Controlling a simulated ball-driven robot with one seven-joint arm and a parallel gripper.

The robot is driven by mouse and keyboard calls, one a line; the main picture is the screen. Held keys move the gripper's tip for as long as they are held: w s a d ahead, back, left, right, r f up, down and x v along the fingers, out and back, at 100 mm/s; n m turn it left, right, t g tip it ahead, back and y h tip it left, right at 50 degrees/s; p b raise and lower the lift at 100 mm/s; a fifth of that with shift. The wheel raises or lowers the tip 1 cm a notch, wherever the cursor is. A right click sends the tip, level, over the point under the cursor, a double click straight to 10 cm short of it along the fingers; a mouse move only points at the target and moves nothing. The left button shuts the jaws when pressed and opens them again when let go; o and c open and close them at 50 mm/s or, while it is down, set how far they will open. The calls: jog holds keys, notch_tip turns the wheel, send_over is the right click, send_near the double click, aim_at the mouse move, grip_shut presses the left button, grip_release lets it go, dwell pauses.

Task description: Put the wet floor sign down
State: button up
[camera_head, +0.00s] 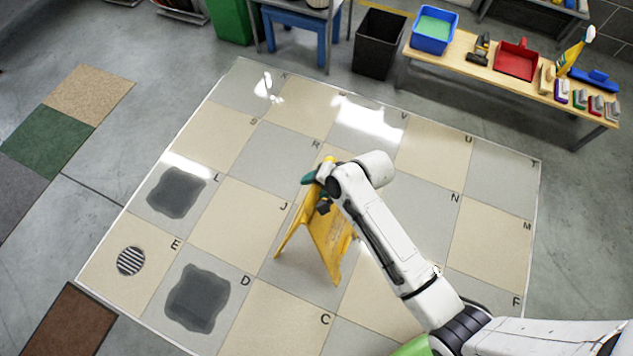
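The yellow wet floor sign (328,238) is upright with its legs spread, over the tiled floor near the middle of the view. My gripper (322,190) is at the top of the sign and appears shut on it. My wrist hides much of the sign's top, and the fingertips are hard to make out. I cannot tell whether the feet touch the floor. Two dark wet-looking patches lie to the left of the sign, one on the tile marked L (176,192) and one on the tile marked D (197,298).
A round drain grate (130,261) is in tile E. The lettered tiles (415,205) around the sign are mostly clear. A wooden bench (462,66) with a blue bin (434,32) and red tray (515,60) stands at upper right, beside a black bin (379,45).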

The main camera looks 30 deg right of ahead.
jog(key=shift+w+r, duration=0.1)
jog(key=shift+r, duration=0.1)
jog(key=shift+r, duration=0.2)
jog(key=p+v, duration=0.2)
jog(key=v, duration=1.1)
jog(key=s+d+n+g+h, duration=0.2)
jog(key=s+n, duration=0.3)
jog(key=s, duration=0.3)
jog(key=s+d+n+g+h, duration=0.2)
jog(key=s+n, duration=0.3)
jog(key=s, duration=0.4)
jog(key=shift+g+b, duration=0.3)
jog(key=shift+s+d+r, duration=0.1)
jog(key=shift+c, duration=0.2)
